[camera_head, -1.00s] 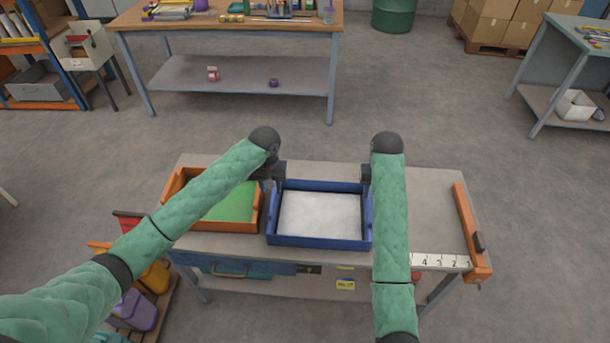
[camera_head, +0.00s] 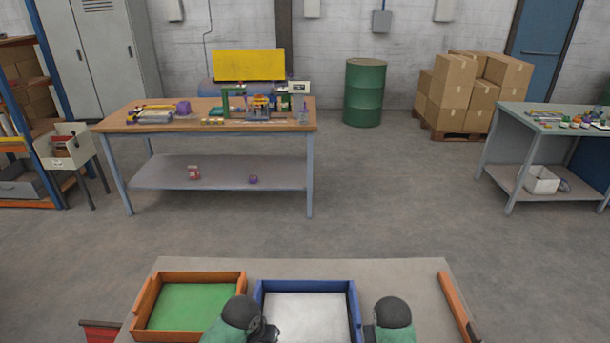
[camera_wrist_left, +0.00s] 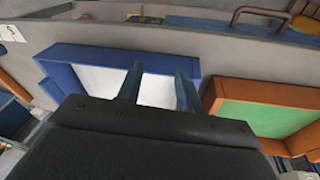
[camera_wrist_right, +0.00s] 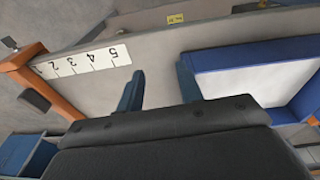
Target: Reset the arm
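In the head view my left gripper (camera_head: 262,333) is only partly visible at the bottom, between the orange tray and the blue tray. In the left wrist view its two fingers (camera_wrist_left: 158,88) stand apart with nothing between them, over the blue tray (camera_wrist_left: 68,72). My right gripper's two fingers (camera_wrist_right: 160,88) stand apart and empty in the right wrist view, over the bare bench beside the blue tray (camera_wrist_right: 225,58).
The orange tray (camera_head: 240,280) with a green floor and the blue tray (camera_head: 352,300) with a white floor sit on the near bench (camera_head: 410,275). An orange bar (camera_head: 455,300) lies along its right edge. A wooden table (camera_head: 130,122) stands behind. Floor between is clear.

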